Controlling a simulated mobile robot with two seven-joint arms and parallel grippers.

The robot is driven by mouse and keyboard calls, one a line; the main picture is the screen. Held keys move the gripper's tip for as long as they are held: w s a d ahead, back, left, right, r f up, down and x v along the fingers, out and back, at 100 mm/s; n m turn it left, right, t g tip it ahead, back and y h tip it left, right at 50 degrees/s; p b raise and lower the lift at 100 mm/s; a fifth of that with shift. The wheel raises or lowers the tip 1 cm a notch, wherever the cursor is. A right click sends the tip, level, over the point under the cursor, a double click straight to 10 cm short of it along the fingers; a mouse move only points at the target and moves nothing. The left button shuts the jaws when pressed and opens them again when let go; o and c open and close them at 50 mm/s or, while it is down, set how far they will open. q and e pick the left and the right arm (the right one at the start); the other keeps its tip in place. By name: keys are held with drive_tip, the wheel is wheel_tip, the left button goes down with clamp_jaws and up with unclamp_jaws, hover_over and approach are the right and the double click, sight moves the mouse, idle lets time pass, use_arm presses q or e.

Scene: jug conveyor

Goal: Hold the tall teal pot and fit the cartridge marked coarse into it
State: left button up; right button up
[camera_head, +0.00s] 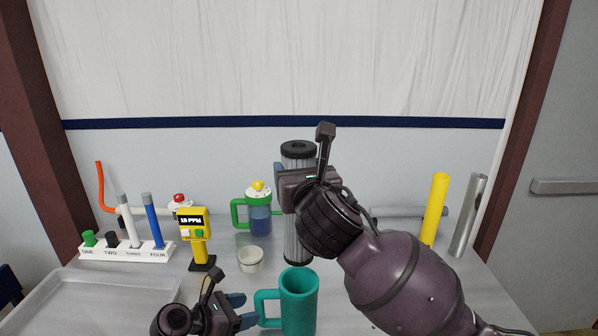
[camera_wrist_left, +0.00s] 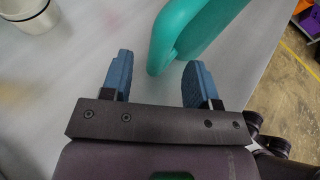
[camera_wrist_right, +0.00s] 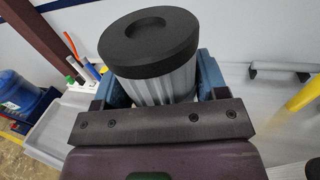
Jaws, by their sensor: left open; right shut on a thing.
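The tall teal pot (camera_head: 299,302) stands upright at the table's front middle, its handle on the left; its lower part is cut off by the frame. My left gripper (camera_head: 243,310) is open beside the handle. In the left wrist view the teal handle (camera_wrist_left: 172,45) lies just ahead of and between the fingertips, with no clear contact. My right gripper (camera_wrist_right: 160,82) is shut on a pleated grey cartridge (camera_head: 296,246) with a black ring-shaped cap (camera_wrist_right: 150,40). It holds the cartridge nearly upright; in the head view its lower end appears just above the pot's mouth. No coarse marking is readable.
A white rack (camera_head: 125,250) with several coloured pieces and a yellow meter (camera_head: 197,236) stand left. A green-handled jug (camera_head: 258,218) and a small white cup (camera_head: 250,260) stand behind the pot. Yellow (camera_head: 435,210) and grey (camera_head: 468,215) tubes are right. A clear tray (camera_head: 100,285) is front left.

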sight(259, 307)
use_arm(q)
drive_tip(key=shift+x, duration=2.25)
drive_tip(key=shift+c, duration=0.2)
clamp_jaws()
drive_tip(key=shift+o, duration=0.2)
unclamp_jaws()
clamp_jaws()
